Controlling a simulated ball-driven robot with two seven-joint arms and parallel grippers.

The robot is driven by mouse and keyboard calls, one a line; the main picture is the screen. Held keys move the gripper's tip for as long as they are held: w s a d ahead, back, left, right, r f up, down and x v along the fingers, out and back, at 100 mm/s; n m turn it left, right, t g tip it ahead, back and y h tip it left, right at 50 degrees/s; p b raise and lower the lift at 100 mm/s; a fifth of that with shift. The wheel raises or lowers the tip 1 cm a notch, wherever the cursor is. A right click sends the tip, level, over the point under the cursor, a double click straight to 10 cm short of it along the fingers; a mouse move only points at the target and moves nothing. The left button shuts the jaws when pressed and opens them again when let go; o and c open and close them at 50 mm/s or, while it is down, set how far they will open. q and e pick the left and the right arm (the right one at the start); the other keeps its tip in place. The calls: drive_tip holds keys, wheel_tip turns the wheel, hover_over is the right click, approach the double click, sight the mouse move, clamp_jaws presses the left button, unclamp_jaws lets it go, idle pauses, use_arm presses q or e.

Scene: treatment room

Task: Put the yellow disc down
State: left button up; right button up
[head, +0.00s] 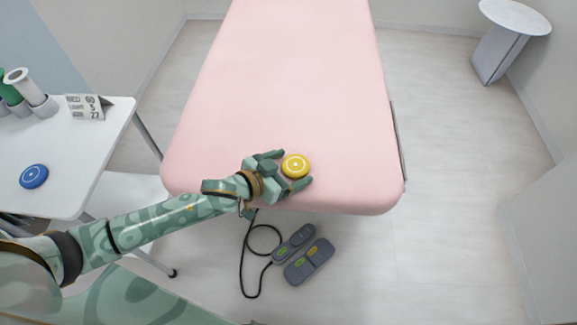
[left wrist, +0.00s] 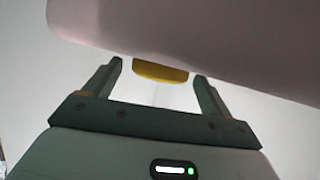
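The yellow disc (head: 295,165) is at the front end of the pink treatment table (head: 290,80), a little right of its middle. My left gripper (head: 293,170) is open, with one finger on the far side of the disc and one on the near side. In the left wrist view the disc (left wrist: 160,73) shows between the tips of the open fingers (left wrist: 160,75), with a gap on each side. The disc meets the pink edge there; I cannot tell whether its full weight rests on the table. My right gripper is not in view.
A corded hand control (head: 308,262) lies below the treatment table's front edge. A round stand (head: 515,18) is at back right. Most of the pink top is clear.

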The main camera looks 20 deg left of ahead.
use_arm(q)
drive_tip(key=shift+s+r, duration=0.1)
drive_tip(key=shift+r, duration=0.15)
drive_tip(key=p+v, duration=0.5)
drive_tip(key=v, duration=0.7)
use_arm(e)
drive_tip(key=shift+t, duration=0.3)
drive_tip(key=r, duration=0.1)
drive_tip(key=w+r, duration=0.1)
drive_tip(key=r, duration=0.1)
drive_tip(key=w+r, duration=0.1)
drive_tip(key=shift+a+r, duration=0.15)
use_arm(q)
drive_tip(key=shift+f, duration=0.1)
idle(1.0)
